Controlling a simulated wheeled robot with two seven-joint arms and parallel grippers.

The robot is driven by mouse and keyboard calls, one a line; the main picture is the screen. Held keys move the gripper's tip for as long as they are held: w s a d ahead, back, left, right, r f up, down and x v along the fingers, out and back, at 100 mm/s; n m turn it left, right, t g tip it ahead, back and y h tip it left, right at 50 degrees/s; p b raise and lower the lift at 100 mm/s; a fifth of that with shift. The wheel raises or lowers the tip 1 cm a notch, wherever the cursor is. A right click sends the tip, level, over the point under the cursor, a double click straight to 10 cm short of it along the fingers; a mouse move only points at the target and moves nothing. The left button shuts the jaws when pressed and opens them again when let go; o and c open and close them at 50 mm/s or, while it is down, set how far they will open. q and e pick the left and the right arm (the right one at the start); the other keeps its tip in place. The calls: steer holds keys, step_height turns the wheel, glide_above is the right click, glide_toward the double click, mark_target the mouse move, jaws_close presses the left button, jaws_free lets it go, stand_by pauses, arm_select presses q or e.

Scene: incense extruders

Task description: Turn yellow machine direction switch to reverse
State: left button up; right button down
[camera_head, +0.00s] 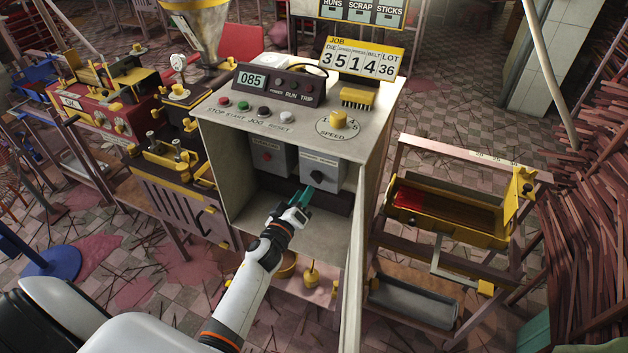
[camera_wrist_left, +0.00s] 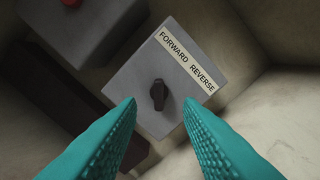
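The direction switch is a black knob (camera_head: 316,177) on a grey box (camera_head: 325,164) inside the open cabinet of the machine with yellow trim. In the left wrist view the knob (camera_wrist_left: 158,95) sits below a label (camera_wrist_left: 187,60) reading FORWARD and REVERSE. Which word the knob points to is not clear. My left gripper (camera_head: 303,196) reaches into the cabinet just in front of the knob. Its teal fingers (camera_wrist_left: 160,115) are apart, one on each side of the view, with nothing between them; the knob lies beyond the tips. My right gripper is not in view.
A second grey box (camera_head: 270,156) with a red button (camera_wrist_left: 72,2) is left of the switch box. The cabinet's walls and open door (camera_head: 354,255) flank my arm. Above is the panel with buttons and a yellow speed knob (camera_head: 338,118). A yellow tray rack (camera_head: 440,212) stands right.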

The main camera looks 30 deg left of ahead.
mark_target(314, 179)
arm_select(q)
steer(key=w, duration=0.6)
steer(key=shift+w+a+b, duration=0.15)
steer(key=shift+a+b, duration=0.05)
steer(key=shift+b, duration=0.15)
steer(key=shift+c, duration=0.2)
jaws_close()
